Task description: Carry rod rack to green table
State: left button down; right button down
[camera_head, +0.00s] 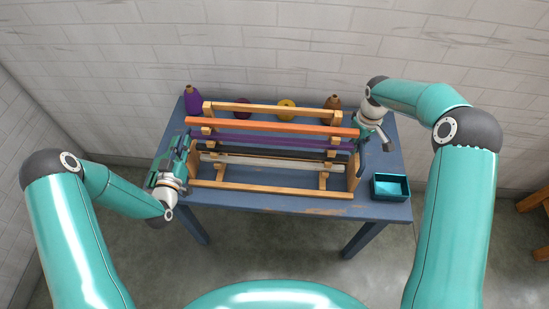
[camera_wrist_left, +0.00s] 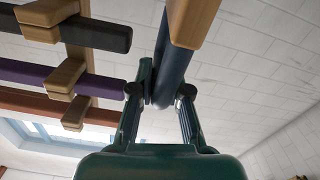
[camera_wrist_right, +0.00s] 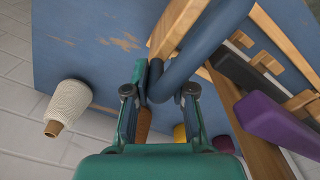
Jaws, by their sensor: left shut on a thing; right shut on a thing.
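The wooden rod rack (camera_head: 272,187) stands lengthwise at the blue table (camera_head: 290,203), with an orange rod (camera_head: 270,126), a purple rod (camera_head: 265,140), a black rod and a white rod across it. I cannot tell whether its feet touch the tabletop. My left gripper (camera_head: 184,150) is shut on the dark blue handle (camera_wrist_left: 174,62) at the rack's left end. My right gripper (camera_head: 360,138) is shut on the handle (camera_wrist_right: 205,50) at the right end. No green table is in view.
A purple cone (camera_head: 192,98), a yellow cone (camera_head: 286,109) and a brown cone (camera_head: 333,104) stand behind the rack. A white cone (camera_wrist_right: 68,105) shows in the right wrist view. A teal tray (camera_head: 390,187) sits at the front right. Wooden furniture (camera_head: 538,203) stands far right.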

pick_arm(q)
jog(key=shift+w+a, duration=0.1)
jog(key=shift+a, duration=0.2)
pick_arm(e)
jog(key=shift+d+r, duration=0.15)
